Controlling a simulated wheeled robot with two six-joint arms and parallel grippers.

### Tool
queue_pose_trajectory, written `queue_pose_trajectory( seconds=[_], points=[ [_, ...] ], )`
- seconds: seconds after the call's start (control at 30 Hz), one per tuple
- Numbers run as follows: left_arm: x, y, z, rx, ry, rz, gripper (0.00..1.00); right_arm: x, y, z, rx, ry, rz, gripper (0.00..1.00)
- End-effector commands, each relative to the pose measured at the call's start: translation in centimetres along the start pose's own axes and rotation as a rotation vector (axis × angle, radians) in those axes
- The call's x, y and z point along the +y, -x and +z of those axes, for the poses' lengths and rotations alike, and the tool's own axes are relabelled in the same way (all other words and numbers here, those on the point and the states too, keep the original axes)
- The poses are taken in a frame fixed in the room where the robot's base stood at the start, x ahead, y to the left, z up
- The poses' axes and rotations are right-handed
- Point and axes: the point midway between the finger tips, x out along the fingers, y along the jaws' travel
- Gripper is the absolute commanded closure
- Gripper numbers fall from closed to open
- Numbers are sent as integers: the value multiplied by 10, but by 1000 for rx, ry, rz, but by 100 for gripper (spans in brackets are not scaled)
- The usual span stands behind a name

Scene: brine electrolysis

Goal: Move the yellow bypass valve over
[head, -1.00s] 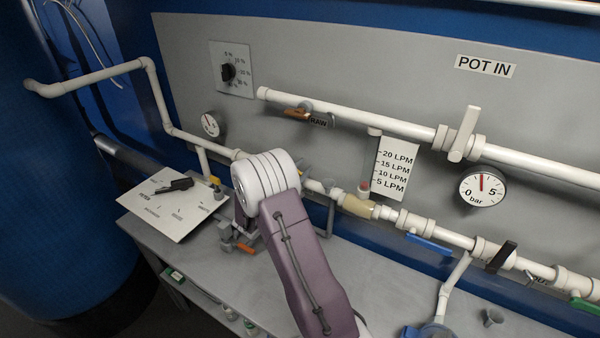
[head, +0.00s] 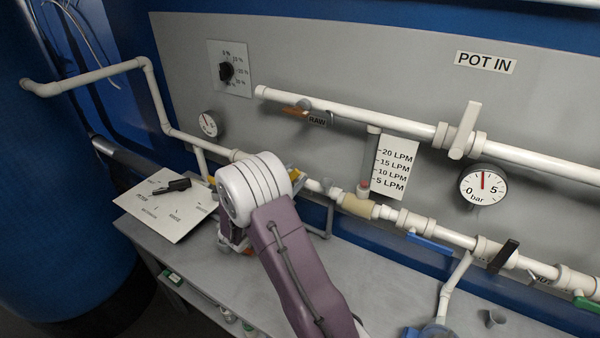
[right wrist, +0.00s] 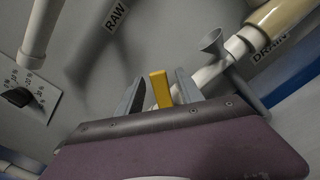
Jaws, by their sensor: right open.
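The yellow bypass valve handle (right wrist: 160,89) stands upright in the right wrist view, between the two grey fingers of my right gripper (right wrist: 158,74). The gripper is open, with a finger on either side of the handle; a small gap seems to show on each side. In the head view a bit of yellow (head: 296,175) shows just right of my white wrist joint, and my arm hides most of the area there. My left gripper is in neither view.
White pipes run along the grey panel, with a blue handle (head: 429,243), a black handle (head: 502,256) and a pressure gauge (head: 482,187) at right. A tilted white plate with a black selector (head: 172,186) lies left of my arm. A grey funnel-shaped piece (right wrist: 213,42) is close right of the fingers.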

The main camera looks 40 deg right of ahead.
Motion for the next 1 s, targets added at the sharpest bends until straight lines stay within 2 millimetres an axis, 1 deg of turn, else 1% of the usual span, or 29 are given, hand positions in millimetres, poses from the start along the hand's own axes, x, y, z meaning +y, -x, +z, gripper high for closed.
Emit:
queue_pose_trajectory(
  seconds=[0.03,0.1,0.2,0.33,0.53,0.57,0.6,0.67,0.7,0.77,0.8,0.87,0.9,1.0],
  points=[
    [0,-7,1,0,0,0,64,-1,12,-4,4,-1,5,56],
    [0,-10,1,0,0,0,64,-1,26,-3,3,-1,4,56],
    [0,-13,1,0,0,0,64,-1,41,-2,2,-1,2,56],
    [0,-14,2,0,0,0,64,-1,49,0,0,-1,0,56],
    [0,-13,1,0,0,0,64,-1,49,0,0,0,-1,56],
    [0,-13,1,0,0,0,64,0,49,0,0,0,-1,62],
    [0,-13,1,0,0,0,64,0,49,0,0,-9,-1,73],
    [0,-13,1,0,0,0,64,0,49,1,-3,-59,-1,90],
    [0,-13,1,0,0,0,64,-2,49,3,-13,-128,-7,100],
    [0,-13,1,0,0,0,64,2,47,10,-52,-316,-31,100],
    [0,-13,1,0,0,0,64,8,44,17,-94,-489,-52,100],
    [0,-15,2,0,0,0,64,22,46,20,-157,-781,-81,100],
    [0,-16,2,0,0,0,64,32,50,20,-194,-970,-98,100],
    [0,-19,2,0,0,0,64,58,67,12,-251,-1343,-142,100]
  ],
)
